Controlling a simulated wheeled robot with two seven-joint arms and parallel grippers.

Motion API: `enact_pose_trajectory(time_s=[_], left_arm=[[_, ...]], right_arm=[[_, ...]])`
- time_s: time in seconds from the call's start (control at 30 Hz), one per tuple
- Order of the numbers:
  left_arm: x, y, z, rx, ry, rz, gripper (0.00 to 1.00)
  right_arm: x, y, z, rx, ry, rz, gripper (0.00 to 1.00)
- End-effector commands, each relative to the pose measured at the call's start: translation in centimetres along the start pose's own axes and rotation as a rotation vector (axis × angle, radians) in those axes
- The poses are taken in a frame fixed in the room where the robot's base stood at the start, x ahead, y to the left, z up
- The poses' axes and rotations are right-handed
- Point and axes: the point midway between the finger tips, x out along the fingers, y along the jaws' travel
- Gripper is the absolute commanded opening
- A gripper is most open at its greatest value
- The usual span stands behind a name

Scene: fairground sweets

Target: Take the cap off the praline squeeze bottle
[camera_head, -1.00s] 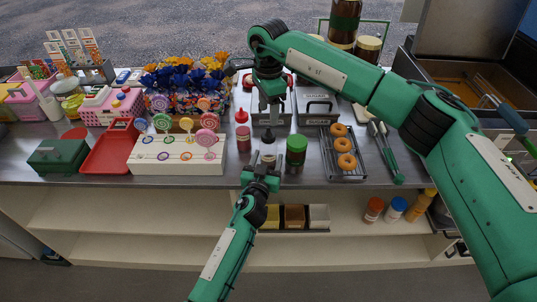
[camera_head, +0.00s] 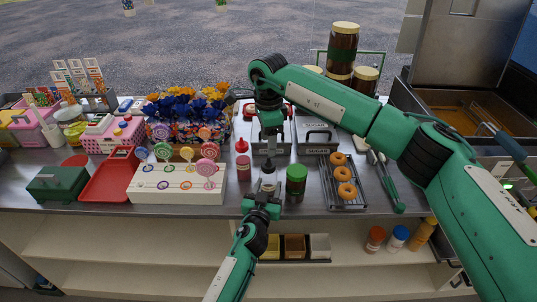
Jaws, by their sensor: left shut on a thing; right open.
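The squeeze bottle (camera_head: 268,182), with a dark cap and pale body, stands upright on the steel counter near its front edge. I take it for the praline one; its label is too small to read. My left gripper (camera_head: 264,192) comes from below and in front and is shut around the bottle's lower body, hiding part of it. My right gripper (camera_head: 268,151) points straight down just above the bottle cap. It is open; whether its fingers touch the cap is too small to tell.
A red-capped pink bottle (camera_head: 243,166) stands close on the left, a green-lidded jar (camera_head: 296,184) close on the right. A doughnut rack (camera_head: 359,203) lies further right. A white lollipop stand (camera_head: 150,193) and a red tray (camera_head: 98,188) are left. Lidded metal bins stand behind.

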Motion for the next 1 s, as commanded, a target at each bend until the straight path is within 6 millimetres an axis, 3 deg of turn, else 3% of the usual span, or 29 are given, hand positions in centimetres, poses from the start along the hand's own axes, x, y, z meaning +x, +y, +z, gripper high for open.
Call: enact_pose_trajectory(time_s=[1.0], left_arm=[[-0.02,-0.01,0.07,0.001,-0.001,0.0,0.06]], right_arm=[[0.01,0.0,0.13,1.631,-0.002,0.0,0.56]])
